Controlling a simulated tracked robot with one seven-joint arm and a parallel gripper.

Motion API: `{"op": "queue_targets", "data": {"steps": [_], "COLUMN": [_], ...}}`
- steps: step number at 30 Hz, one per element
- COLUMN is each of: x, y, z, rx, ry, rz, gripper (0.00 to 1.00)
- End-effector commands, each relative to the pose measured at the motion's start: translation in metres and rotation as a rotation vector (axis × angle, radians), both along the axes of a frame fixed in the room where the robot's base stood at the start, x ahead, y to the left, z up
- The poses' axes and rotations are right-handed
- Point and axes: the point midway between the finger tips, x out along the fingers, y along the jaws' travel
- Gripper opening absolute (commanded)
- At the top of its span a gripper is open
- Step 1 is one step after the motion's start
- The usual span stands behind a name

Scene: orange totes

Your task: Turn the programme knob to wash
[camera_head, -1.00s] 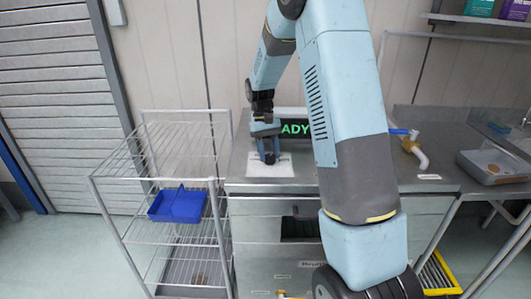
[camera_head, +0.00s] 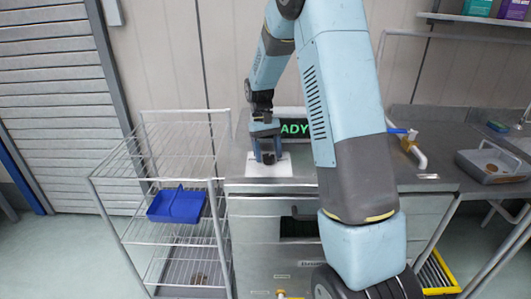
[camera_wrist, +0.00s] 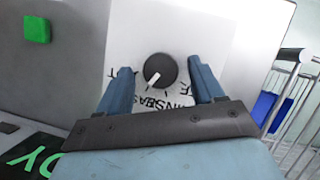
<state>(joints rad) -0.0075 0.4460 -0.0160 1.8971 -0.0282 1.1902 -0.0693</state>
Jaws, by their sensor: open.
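The programme knob (camera_wrist: 160,71) is round and black with a white pointer line, on a white label panel (camera_wrist: 192,25). In the wrist view the pointer points to the lower left. Dark lettering lies around the knob's lower side, partly hidden by my gripper and hard to read. My gripper (camera_head: 267,157) is above the panel in the head view, its fingers pointing down. In the wrist view its two blue fingers are open, one on each side of the knob, with a visible gap to it. The head view mostly hides the knob.
A display with green letters (camera_head: 294,128) stands behind the panel, partly covered by my arm. A green square button (camera_wrist: 37,29) shows in the wrist view. A wire rack (camera_head: 160,150) with a blue bin (camera_head: 177,205) stands left; a grey tray (camera_head: 490,166) lies right.

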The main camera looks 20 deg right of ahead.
Motion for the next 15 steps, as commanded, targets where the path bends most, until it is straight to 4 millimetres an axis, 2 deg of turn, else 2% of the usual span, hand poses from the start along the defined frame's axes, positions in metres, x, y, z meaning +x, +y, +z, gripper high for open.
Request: {"op": "queue_targets", "data": {"steps": [5, 15], "x": [0.005, 0.031], "y": [0.001, 0.002], "z": [0.011, 0.069], "rx": [0.000, 0.000], "ry": [-0.002, -0.005], "rz": [0.000, 0.000], "gripper": [0.67, 0.67]}}
